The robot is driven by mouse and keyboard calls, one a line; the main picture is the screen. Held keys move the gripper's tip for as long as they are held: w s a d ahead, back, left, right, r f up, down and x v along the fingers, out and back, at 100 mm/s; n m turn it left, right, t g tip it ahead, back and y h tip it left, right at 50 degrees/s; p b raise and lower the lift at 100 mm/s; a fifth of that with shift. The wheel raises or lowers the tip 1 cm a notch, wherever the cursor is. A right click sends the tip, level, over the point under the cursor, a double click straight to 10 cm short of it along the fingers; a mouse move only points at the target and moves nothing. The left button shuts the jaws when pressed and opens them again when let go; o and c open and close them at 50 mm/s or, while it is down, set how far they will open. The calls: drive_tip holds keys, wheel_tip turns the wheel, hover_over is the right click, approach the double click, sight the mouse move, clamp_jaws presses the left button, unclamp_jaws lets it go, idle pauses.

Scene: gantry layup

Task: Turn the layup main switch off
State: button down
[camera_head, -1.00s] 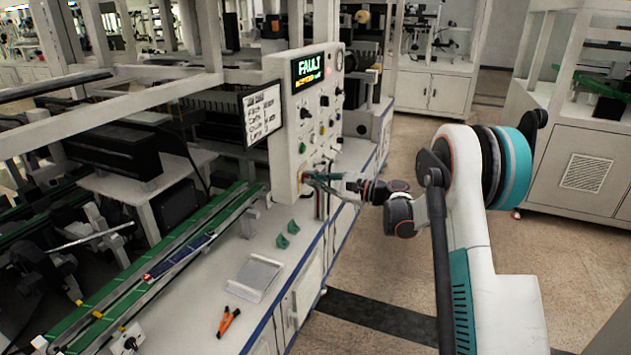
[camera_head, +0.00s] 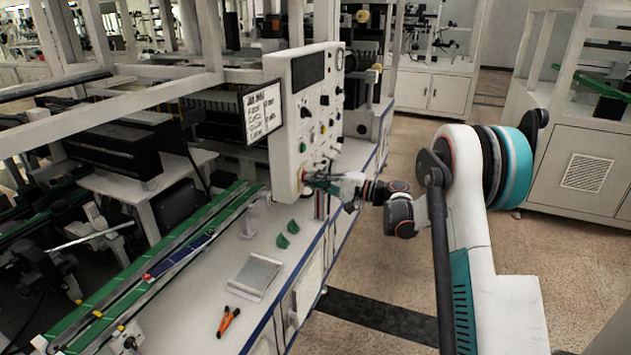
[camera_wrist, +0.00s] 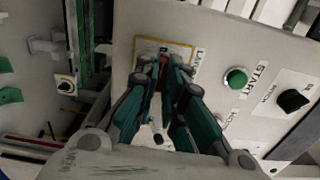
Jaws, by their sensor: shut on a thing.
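The layup main switch shows in the wrist view as a red handle (camera_wrist: 163,70) on a yellow-edged plate (camera_wrist: 148,43), largely hidden by my fingers. My gripper (camera_wrist: 163,78) is shut on this red handle. In the head view my gripper (camera_head: 314,180) meets the lower face of the white control panel (camera_head: 288,165), and the switch is mostly hidden there. The panel's display (camera_head: 307,71) is dark.
In the wrist view a green START button (camera_wrist: 236,78) and a black selector knob (camera_wrist: 292,100) sit right of my fingers. Orange-handled pliers (camera_head: 229,320) and a clear tray (camera_head: 255,275) lie on the bench. The floor at right is open.

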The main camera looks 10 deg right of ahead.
drive_tip(key=shift+f+n, duration=0.1)
drive_tip(key=shift+n, duration=0.2)
idle(0.4)
drive_tip(key=c, duration=1.7)
unclamp_jaws()
drive_tip(key=v, duration=1.2)
